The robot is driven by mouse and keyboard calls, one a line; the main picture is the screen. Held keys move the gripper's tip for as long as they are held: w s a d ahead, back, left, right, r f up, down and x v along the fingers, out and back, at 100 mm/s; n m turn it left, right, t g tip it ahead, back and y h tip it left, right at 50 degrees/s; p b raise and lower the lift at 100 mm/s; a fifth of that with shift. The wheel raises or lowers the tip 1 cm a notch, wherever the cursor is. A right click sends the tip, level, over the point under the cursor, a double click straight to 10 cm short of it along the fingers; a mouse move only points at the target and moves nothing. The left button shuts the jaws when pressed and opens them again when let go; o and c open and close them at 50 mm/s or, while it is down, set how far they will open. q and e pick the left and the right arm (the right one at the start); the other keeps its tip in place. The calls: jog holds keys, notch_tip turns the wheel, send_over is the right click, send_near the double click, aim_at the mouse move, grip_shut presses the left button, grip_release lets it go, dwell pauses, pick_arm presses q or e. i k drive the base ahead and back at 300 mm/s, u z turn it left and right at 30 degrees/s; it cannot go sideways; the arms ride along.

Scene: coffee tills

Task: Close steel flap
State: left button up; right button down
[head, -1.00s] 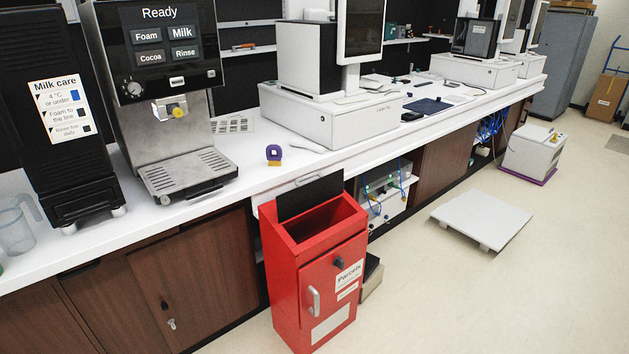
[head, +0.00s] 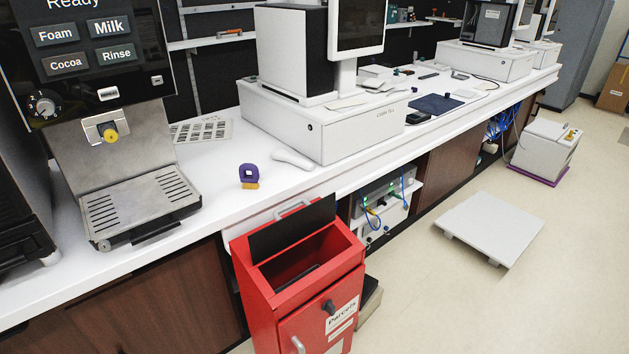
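The red parcel box (head: 255,290) stands on the floor against the front of the counter. Its flap (head: 292,230) is a dark panel standing up and open at the back of the box's top opening. A pale handle (head: 292,208) shows at the flap's upper edge. The opening is uncovered, and a dark flat shape shows inside it. The lower front of the box is cut off by the frame. Neither of my grippers is in view.
The white counter (head: 215,200) runs behind the box, with a coffee machine (head: 130,180), a purple and yellow item (head: 249,176) and a till (head: 320,125) on it. A low white platform (head: 490,228) lies on the floor to the right.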

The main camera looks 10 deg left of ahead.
aim_at(269, 241)
jog(key=u, duration=0.65)
jog(key=i, duration=0.85)
jog(key=u, duration=0.85)
